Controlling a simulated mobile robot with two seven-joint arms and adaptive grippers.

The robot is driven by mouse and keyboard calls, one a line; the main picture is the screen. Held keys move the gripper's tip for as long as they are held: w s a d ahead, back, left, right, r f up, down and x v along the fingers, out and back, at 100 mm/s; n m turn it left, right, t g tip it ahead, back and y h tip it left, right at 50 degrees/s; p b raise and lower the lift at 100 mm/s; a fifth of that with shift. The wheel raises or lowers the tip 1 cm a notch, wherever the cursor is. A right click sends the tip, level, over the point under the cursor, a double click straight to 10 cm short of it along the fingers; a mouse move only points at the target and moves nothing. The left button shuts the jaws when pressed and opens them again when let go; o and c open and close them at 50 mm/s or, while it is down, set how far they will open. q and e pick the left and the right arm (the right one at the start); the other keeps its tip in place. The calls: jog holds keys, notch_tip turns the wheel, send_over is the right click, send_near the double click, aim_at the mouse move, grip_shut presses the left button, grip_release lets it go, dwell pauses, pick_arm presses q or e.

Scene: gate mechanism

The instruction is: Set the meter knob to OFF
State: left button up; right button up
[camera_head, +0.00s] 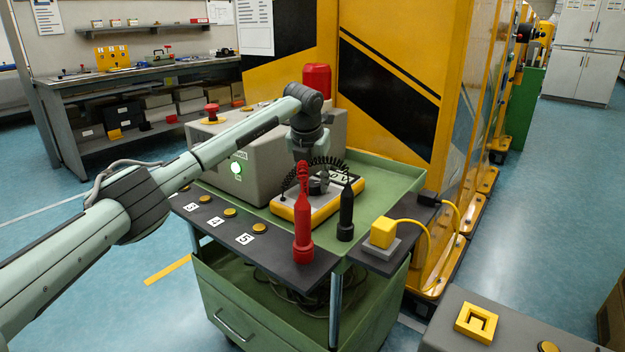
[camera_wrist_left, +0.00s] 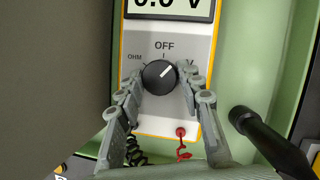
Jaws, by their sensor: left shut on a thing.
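The yellow and white meter (camera_head: 322,207) lies on the green cart's top. It also fills the middle of the left wrist view (camera_wrist_left: 143,120). Its round black knob (camera_wrist_left: 159,77) has OFF printed above it, OHM to the left and V to the right. The knob's white mark points up and right, toward V rather than straight up at OFF. The display (camera_wrist_left: 170,7) shows a V reading and is cut off at the top. My left gripper (camera_head: 319,182) reaches down over the meter, its fingers (camera_wrist_left: 162,82) shut on the knob's two sides. My right gripper is not in view.
A red probe (camera_head: 303,220) and a black probe (camera_head: 346,212) stand upright at the cart's front edge, close to my left gripper. A grey box (camera_head: 222,158) with a lit green button stands left of the meter. A yellow plug block (camera_head: 383,232) sits to the right.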

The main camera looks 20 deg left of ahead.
pick_arm(q)
jog(key=n+y, duration=0.1)
jog(key=n, duration=0.2)
jog(key=shift+d+n, duration=0.1)
jog(key=shift+n, duration=0.3)
jog(key=shift+w+n+g+y, duration=0.1)
jog(key=shift+n+g+y, duration=0.3)
jog(key=shift+n, duration=0.6)
jog(key=shift+w+n+g+y, duration=0.15)
jog(key=shift+n+y, duration=0.35)
jog(key=shift+n, duration=0.5)
jog(key=shift+s, duration=0.1)
jog(key=o, duration=1.2)
jog(key=shift+c, duration=0.2)
jog(key=v, duration=1.2)
